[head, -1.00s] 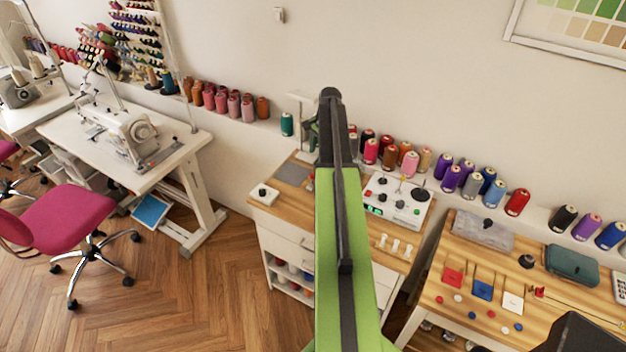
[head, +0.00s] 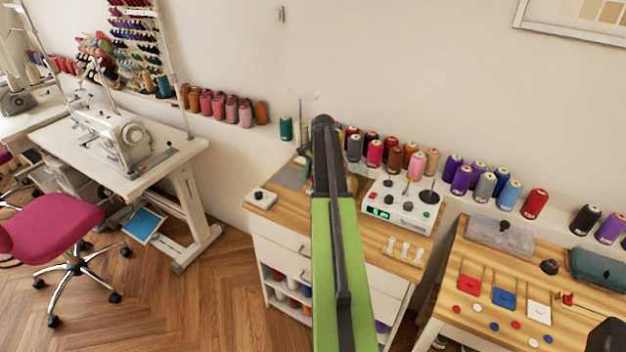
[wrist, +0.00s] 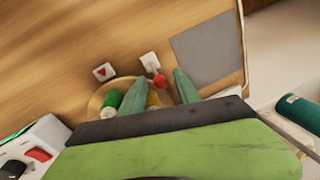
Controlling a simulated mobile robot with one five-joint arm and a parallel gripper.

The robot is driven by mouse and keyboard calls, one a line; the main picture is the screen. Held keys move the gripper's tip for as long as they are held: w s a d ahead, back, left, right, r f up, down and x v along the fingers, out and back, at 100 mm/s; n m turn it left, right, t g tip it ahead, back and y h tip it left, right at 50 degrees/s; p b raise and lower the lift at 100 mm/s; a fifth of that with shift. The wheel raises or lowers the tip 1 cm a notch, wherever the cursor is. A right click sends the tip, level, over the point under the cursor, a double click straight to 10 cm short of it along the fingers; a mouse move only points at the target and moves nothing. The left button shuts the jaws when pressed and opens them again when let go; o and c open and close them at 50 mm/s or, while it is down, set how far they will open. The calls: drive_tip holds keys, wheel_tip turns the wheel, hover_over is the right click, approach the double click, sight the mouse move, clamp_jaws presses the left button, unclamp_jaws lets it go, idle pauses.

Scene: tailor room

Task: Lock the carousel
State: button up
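The carousel (wrist: 96,101) shows in the wrist view as a round wooden disc, largely hidden behind my gripper. A green spool (wrist: 112,103) and a yellow piece (wrist: 153,99) stand on it. At its far edge is a white block (wrist: 150,62) with a red-knobbed lever (wrist: 159,81), which looks like its lock. My gripper (wrist: 160,84) is open, with its two green fingers apart. The red knob appears between the fingertips; I cannot tell whether either finger touches it. In the head view my arm hides the carousel and most of the gripper.
A white control box (head: 400,208) stands to the right in the head view. A teal spool (wrist: 297,109) is beyond the worktop edge.

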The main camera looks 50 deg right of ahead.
clamp_jaws()
